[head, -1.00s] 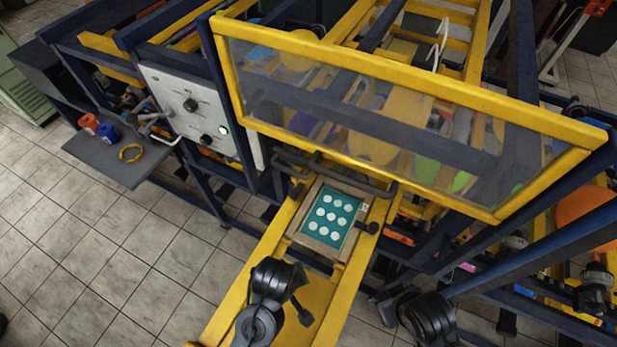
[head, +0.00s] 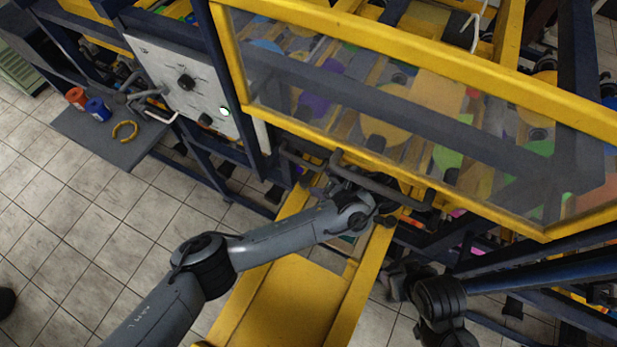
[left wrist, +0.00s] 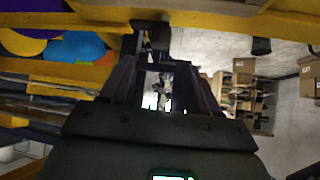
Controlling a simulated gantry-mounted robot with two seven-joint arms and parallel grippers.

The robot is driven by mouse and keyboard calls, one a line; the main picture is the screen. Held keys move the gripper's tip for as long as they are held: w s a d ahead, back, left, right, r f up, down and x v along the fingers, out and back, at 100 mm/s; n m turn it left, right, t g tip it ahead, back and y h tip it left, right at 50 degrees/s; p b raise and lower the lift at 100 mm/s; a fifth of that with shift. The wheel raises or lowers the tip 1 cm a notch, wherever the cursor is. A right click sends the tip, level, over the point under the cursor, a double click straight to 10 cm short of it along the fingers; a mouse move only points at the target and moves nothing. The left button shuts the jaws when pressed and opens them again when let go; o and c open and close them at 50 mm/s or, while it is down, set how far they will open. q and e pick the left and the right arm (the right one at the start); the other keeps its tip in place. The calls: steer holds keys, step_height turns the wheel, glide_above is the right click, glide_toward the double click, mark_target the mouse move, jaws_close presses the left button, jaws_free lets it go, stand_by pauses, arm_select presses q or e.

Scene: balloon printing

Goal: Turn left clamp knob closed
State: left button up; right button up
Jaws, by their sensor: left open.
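My left arm reaches across the yellow rails in the head view. Its dark gripper (head: 345,172) is at the black bar at the machine's front edge, in the area of the left clamp. In the left wrist view the two fingers of my left gripper (left wrist: 160,68) stand apart, open. A dark upright piece (left wrist: 152,38) shows just beyond the fingertips; I cannot tell whether it is the left clamp knob or whether the fingers touch it. My right gripper is not in view.
A yellow-framed clear guard (head: 400,120) slopes above the work area. A white control panel (head: 180,85) stands at left. A grey shelf (head: 100,140) holds a red cup (head: 76,97), a blue cup (head: 97,109) and a yellow ring (head: 124,131). Tiled floor is open at left.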

mark_target(304, 180)
arm_select(q)
steer(key=p+x, duration=0.2)
steer(key=x, duration=0.5)
steer(key=shift+a+f, duration=0.1)
steer(key=shift+a, duration=0.05)
steer(key=shift+w+a+f, duration=0.3)
steer(key=shift+f, duration=0.15)
steer(key=shift+c, duration=0.2)
steer(key=c, duration=1)
